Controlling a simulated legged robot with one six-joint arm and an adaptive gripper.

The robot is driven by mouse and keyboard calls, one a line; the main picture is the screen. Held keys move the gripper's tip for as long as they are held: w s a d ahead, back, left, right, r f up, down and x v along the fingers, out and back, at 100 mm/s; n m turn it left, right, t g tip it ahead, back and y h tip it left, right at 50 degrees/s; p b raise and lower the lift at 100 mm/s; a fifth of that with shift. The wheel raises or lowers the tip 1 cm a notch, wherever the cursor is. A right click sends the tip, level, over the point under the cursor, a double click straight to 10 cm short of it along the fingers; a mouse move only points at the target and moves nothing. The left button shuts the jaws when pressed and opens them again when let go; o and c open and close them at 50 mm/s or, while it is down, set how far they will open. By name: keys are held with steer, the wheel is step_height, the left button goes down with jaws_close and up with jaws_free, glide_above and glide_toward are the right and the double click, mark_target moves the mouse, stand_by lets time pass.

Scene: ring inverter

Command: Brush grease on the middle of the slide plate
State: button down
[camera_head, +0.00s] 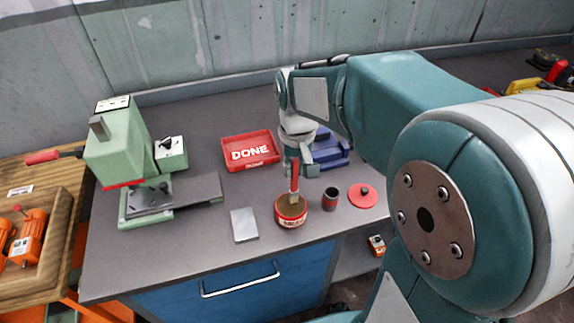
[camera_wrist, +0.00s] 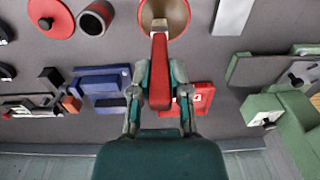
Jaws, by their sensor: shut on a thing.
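My gripper (camera_head: 299,166) is shut on the red handle of a brush (camera_head: 294,178), which stands roughly upright. The brush's pale lower end is inside the opening of a red grease tin (camera_head: 291,222); whether it touches the grease is unclear. In the wrist view, the handle of the brush (camera_wrist: 160,75) lies between the fingers of my gripper (camera_wrist: 159,88), over the tin (camera_wrist: 177,12). A flat light-grey plate (camera_head: 244,225), seemingly the slide plate, lies on the bench just left of the tin. Its upper face looks bare. It also shows in the wrist view (camera_wrist: 232,14).
A dark cup (camera_head: 330,198) and a red round lid (camera_head: 362,196) stand right of the tin. Behind are a red DONE tray (camera_head: 236,163) and a blue fixture (camera_head: 333,155). A green press (camera_head: 121,150) stands left. Bare bench surrounds the plate.

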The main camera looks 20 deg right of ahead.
steer(key=shift+d, duration=0.3)
steer(key=shift+a+f, duration=0.2)
steer(key=shift+a, duration=0.15)
steer(key=shift+a+f, duration=0.25)
stand_by(0.8)
steer(key=shift+a+f, duration=0.1)
steer(key=shift+a, duration=0.1)
steer(key=shift+s, duration=0.1)
stand_by(0.4)
